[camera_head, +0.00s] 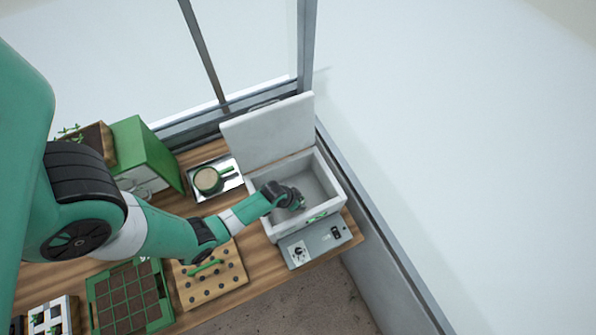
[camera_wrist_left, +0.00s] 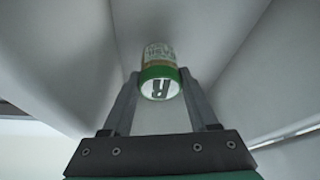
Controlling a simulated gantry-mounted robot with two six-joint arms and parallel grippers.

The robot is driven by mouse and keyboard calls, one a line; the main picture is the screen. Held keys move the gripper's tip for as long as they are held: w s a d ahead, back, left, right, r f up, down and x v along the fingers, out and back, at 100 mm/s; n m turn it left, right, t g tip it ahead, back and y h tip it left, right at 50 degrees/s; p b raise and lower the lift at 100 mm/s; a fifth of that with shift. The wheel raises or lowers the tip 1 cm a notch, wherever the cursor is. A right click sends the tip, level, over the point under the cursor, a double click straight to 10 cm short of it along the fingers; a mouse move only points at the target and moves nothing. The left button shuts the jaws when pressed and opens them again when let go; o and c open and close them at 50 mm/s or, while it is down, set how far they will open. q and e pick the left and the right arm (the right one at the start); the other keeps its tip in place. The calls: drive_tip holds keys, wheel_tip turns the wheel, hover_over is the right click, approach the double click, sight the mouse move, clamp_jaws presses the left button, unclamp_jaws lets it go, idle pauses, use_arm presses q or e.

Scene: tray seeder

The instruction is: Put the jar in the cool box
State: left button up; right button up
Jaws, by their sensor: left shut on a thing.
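The cool box (camera_head: 262,177) is a white open-topped box at the right end of the bench, with its lid (camera_head: 270,133) standing open at the back. My left gripper (camera_head: 297,202) reaches down into the box's opening. In the left wrist view, the jar (camera_wrist_left: 160,72) has a green end with a white label and printed sides. My left gripper's fingers (camera_wrist_left: 158,92) are shut on it, one on each side, with pale box walls around. In the head view the jar is mostly hidden by the gripper. I cannot tell whether it touches the box floor. My right gripper is not in view.
A grey control box (camera_head: 315,242) with a dial sits in front of the cool box. A metal tray (camera_head: 232,182) with a round pot (camera_head: 207,180) stands left of it. A wooden dibber board (camera_head: 235,277) and green seed tray (camera_head: 98,289) lie further left.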

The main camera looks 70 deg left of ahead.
use_arm(q)
drive_tip(key=shift+f, duration=0.25)
drive_tip(key=o, duration=1.4)
drive_tip(key=shift+r, duration=0.1)
drive_tip(key=shift+r+p, duration=0.3)
drive_tip(key=shift+r, duration=0.05)
drive_tip(key=p+v, duration=0.6)
drive_tip(key=v, duration=0.2)
drive_tip(key=shift+w, duration=0.1)
